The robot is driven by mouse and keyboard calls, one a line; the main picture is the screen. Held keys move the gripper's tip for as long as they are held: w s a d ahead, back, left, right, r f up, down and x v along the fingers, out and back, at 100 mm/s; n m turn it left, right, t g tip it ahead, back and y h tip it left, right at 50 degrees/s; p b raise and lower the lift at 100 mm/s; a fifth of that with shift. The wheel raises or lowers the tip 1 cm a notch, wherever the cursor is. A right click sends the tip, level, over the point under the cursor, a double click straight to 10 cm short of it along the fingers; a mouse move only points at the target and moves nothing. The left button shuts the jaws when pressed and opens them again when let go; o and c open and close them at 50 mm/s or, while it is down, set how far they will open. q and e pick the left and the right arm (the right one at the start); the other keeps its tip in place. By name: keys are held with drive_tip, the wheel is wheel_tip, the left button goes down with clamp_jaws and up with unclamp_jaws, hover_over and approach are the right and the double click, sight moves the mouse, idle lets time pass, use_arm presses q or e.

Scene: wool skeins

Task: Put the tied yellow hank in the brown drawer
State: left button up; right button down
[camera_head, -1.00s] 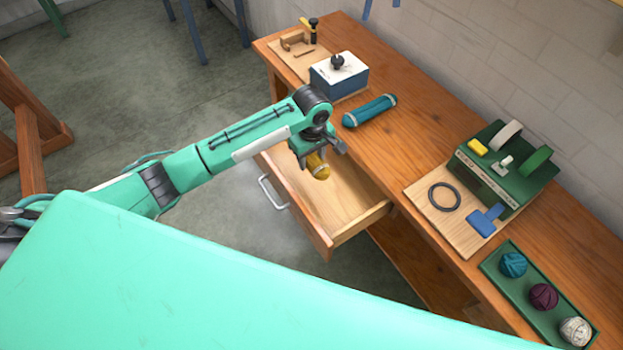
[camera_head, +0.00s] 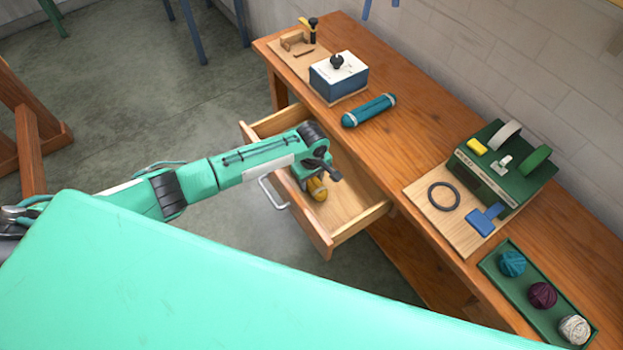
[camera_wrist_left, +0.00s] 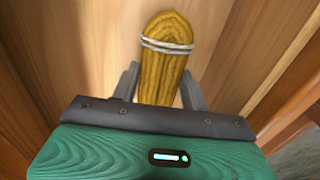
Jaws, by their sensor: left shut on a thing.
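The tied yellow hank (camera_head: 317,189) is gripped by my left gripper (camera_head: 314,181), inside the outline of the open brown drawer (camera_head: 350,218). In the left wrist view the yellow hank (camera_wrist_left: 165,45) shows a white tie near its rounded end, and the fingers of the left gripper (camera_wrist_left: 160,85) stand on both sides of it. The drawer's wooden floor and walls surround it there. I cannot tell whether the hank touches the drawer floor. The drawer is pulled out from the bench, with a metal handle on its front. My right gripper is not in view.
On the wooden bench (camera_head: 400,140) lie a teal hank (camera_head: 369,110), a blue-and-white box (camera_head: 338,76), a green machine (camera_head: 503,168) on a board, a dark ring (camera_head: 444,196) and a green tray (camera_head: 520,284) with three yarn balls. The drawer's right part is clear.

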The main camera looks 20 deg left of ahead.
sight(312, 180)
use_arm(q)
drive_tip(key=shift+f, duration=0.15)
drive_tip(key=shift+f, duration=0.4)
drive_tip(key=o, duration=1)
drive_tip(key=shift+r, duration=0.6)
wheel_tip(312, 180, up, 12)
